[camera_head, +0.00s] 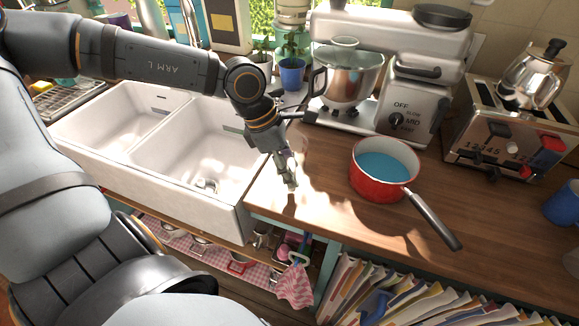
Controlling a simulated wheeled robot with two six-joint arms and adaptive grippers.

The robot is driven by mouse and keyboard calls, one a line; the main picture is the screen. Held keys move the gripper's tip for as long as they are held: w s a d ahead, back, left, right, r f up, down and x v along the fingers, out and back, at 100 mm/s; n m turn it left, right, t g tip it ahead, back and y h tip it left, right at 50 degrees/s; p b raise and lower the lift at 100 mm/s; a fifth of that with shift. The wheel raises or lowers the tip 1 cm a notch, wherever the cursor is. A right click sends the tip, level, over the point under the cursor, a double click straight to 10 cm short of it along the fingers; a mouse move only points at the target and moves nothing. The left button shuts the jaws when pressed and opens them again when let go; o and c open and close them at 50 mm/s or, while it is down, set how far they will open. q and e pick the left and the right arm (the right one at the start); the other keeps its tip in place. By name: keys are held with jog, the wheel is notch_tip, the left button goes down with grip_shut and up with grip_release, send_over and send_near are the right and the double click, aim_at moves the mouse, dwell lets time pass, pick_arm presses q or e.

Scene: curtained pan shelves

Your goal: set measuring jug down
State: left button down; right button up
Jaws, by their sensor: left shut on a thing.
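My left gripper (289,182) is over the counter's left end, beside the sink, pointing down. My right gripper is out of view.
A red saucepan (372,184) with blue inside stands to the right, its handle pointing to the front. A stand mixer (405,100) and toaster (510,135) stand behind. The white double sink (235,192) is left. Bare counter lies between gripper and saucepan.

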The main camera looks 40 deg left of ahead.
pick_arm(q)
jog(key=shift+f, duration=0.2)
jog(key=c, duration=0.6)
grip_release()
jog(key=shift+o, duration=0.2)
notch_tip(320, 180, up, 10)
jog(key=shift+r, duration=0.1)
grip_shut()
dwell(1.1)
